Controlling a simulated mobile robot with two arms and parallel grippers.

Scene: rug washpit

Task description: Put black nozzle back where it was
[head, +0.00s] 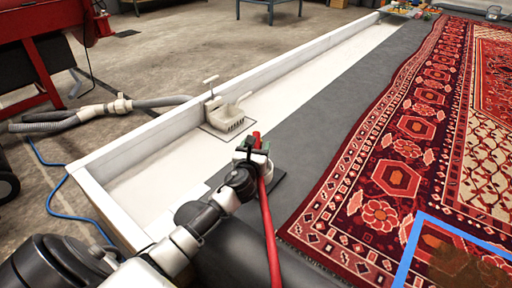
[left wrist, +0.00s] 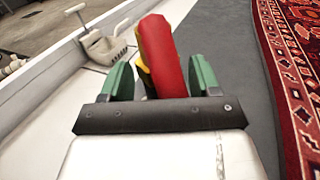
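My left gripper (head: 254,150) is over the edge of the white trough, with its green fingers toward the far end. A long red pole (head: 268,225) runs through it and down out of the bottom of the head view. In the left wrist view the gripper (left wrist: 160,80) has the red pole (left wrist: 162,55) between its two green fingers, with a yellow part on its left side. I cannot make out a black nozzle for sure in either view. My right gripper is not in view.
The white trough (head: 130,190) runs away along the grey floor strip (head: 330,100). A beige slotted fitting (head: 228,118) sits in it, with a grey hose (head: 80,115) outside. A patterned red rug (head: 400,150) with blue tape (head: 410,245) lies right. A blue cable (head: 62,215) lies left.

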